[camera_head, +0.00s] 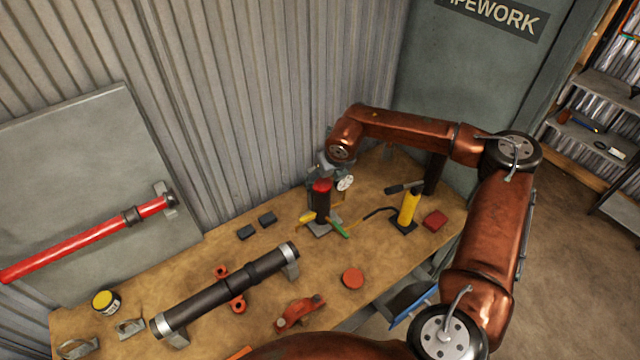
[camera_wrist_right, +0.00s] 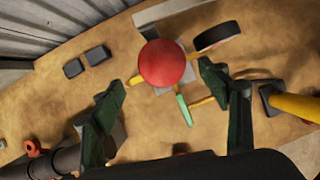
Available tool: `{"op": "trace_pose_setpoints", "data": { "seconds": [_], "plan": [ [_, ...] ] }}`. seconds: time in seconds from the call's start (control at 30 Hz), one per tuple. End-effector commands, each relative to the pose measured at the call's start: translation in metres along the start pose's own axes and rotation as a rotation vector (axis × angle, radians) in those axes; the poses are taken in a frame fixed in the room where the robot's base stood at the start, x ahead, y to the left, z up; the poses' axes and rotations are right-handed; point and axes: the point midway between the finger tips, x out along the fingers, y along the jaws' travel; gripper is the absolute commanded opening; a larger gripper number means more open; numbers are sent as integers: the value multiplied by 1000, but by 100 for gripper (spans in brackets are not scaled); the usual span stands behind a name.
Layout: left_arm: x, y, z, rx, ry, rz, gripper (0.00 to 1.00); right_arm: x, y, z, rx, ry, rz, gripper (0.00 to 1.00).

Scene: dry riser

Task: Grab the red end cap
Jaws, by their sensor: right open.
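A red rounded end cap (camera_head: 321,185) sits on top of a dark upright pipe (camera_head: 322,207) on the workbench. In the right wrist view the red cap (camera_wrist_right: 166,63) shows as a smooth disc from above. My right gripper (camera_head: 327,170) is over the top of this pipe, pointing down. In the wrist view its dark green fingers (camera_wrist_right: 162,78) are apart, one on each side of the cap, with gaps visible. I cannot tell how far above the cap the fingertips are. My left gripper is not in view.
A yellow cylinder (camera_head: 409,208) and a red block (camera_head: 434,220) stand to the right. A flat red disc (camera_head: 352,278), a red clamp (camera_head: 299,312) and a long dark pipe (camera_head: 228,287) lie in front. Two dark blocks (camera_head: 267,219) lie left. Corrugated wall (camera_head: 250,100) stands behind.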

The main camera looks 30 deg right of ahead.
Motion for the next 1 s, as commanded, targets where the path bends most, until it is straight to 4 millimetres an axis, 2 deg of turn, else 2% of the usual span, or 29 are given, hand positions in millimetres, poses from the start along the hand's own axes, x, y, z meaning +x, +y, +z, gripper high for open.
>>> {"op": "trace_pose_setpoints", "data": {
  "seconds": [0.13,0.33,0.5,0.63,1.0],
  "plan": [
    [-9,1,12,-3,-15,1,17,18,-4,1,1,2,-2,69],
    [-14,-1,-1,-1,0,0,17,45,-3,1,0,1,0,69],
    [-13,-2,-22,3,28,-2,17,50,-3,2,-2,-1,1,69],
    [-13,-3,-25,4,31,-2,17,50,-2,2,-3,-1,1,68],
    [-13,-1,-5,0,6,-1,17,50,-2,2,-3,-1,2,43]
  ]
}}
